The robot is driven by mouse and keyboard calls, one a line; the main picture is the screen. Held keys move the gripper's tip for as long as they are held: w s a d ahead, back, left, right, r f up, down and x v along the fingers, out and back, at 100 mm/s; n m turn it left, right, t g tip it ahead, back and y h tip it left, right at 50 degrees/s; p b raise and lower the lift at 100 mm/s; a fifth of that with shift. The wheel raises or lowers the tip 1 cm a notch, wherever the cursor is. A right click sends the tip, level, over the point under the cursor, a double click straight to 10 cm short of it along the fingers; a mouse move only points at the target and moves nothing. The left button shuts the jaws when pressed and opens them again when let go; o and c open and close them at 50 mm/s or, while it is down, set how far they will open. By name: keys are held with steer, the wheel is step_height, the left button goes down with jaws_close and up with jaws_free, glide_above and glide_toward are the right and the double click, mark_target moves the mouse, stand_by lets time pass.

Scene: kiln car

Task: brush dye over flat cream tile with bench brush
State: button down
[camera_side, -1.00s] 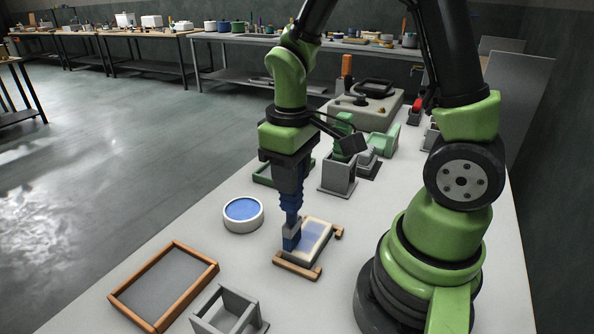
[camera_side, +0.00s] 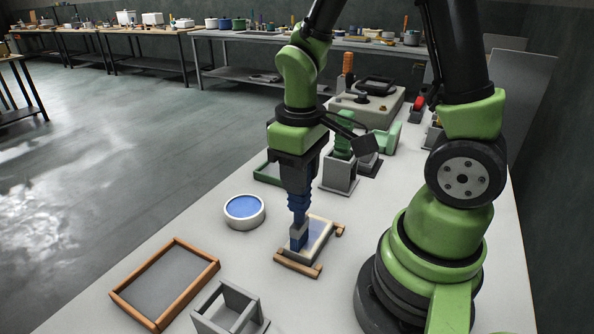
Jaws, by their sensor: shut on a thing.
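My gripper (camera_side: 300,187) points down and is shut on the bench brush (camera_side: 299,232), a blue-handled brush with a grey ferrule and blue bristles. The bristle end is at the left part of the flat cream tile (camera_side: 325,226), which lies in a wooden holder (camera_side: 299,266). The brush hides part of the tile. A round white dish of blue dye (camera_side: 244,208) stands left of the holder.
A wood-framed grey tray (camera_side: 168,283) and a grey open stand (camera_side: 230,308) are at the front left. A grey box holder (camera_side: 340,174), a green frame (camera_side: 268,172) and a large beige block (camera_side: 365,108) stand behind. Bare bench lies around the tile holder.

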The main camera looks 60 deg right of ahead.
stand_by(0.3)
steer(key=shift+s, duration=0.75)
steer(key=shift+s, duration=0.5)
steer(key=shift+d, duration=0.35)
